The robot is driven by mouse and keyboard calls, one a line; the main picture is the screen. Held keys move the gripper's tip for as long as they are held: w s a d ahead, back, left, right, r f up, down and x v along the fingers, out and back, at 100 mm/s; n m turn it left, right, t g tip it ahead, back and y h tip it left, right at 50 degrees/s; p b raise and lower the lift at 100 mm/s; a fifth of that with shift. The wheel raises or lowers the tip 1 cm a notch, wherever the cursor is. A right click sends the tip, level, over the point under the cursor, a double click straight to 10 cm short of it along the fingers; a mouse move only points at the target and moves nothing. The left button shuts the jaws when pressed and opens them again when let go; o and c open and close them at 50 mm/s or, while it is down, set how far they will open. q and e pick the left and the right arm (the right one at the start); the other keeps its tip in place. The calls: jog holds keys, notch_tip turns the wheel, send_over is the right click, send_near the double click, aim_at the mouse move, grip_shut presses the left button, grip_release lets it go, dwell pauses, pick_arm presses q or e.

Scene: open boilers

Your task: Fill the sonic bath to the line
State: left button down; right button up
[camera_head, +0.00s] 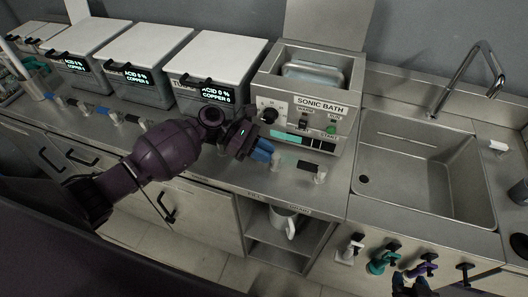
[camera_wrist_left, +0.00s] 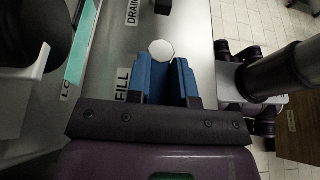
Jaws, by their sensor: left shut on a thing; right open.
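The sonic bath (camera_head: 303,110) is a steel box with an open basin, its lid raised behind, and a lit teal panel. Inside the basin a pale, shiny surface shows; I cannot make out a fill line or level. My left gripper (camera_head: 262,150) has blue fingers shut on the fill valve (camera_head: 277,161) at the counter's front edge. In the left wrist view the fingers (camera_wrist_left: 166,80) sit at the pale valve end (camera_wrist_left: 162,50), beside the FILL label (camera_wrist_left: 123,83). The drain valve (camera_head: 320,174) stands to the right. My right gripper (camera_head: 410,286) is partly visible at the bottom edge, open.
Lidded boilers (camera_head: 215,71) line the counter to the left, with more valves along the edge. A sink (camera_head: 425,170) with a tall faucet (camera_head: 470,75) is to the right. Below, a white jug (camera_head: 283,221) stands on a shelf, and coloured fittings (camera_head: 383,260) hang on the sink front.

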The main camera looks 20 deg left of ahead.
pick_arm(q)
jog(key=shift+s, duration=0.1)
jog(key=c, duration=1)
grip_release()
jog(key=shift+d, duration=0.1)
notch_tip(320, 180, up, 20)
